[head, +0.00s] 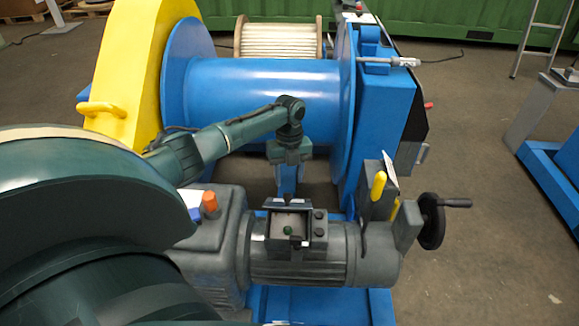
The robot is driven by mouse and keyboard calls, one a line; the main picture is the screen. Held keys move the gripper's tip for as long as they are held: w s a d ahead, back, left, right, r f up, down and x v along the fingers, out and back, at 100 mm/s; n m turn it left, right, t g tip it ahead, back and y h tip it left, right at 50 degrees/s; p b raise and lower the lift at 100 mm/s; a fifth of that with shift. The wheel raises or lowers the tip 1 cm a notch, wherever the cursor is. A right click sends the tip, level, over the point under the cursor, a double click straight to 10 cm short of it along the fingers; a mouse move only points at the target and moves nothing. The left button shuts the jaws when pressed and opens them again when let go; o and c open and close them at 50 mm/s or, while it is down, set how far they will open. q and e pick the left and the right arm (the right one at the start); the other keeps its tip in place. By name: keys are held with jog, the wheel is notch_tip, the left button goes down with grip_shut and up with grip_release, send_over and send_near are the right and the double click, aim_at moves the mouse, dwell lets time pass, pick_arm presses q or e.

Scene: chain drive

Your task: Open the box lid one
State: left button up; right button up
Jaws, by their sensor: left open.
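A small dark box (289,230) sits on top of the grey motor housing, in the lower middle of the head view. Its dark raised rim surrounds a paler face with a green knob (288,230); a small red part shows at its back edge. I cannot tell clearly how far its lid stands open. My left gripper (290,160) hangs pointing down behind and above the box, apart from it in the picture. It is open, with nothing seen between its fingers. My right gripper is not in view.
The grey motor (330,255) lies under the box. A black handwheel (432,220) and yellow handles (378,186) stand to its right, an orange knob (210,203) to its left. A large blue drum (265,95) is behind my gripper. Open floor (480,170) lies at right.

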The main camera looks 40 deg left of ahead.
pick_arm(q)
notch_tip(320, 180, up, 13)
jog(key=w+a, duration=0.1)
jog(key=shift+w+p, duration=0.35)
jog(key=shift+p, duration=0.05)
jog(key=shift+a, duration=0.1)
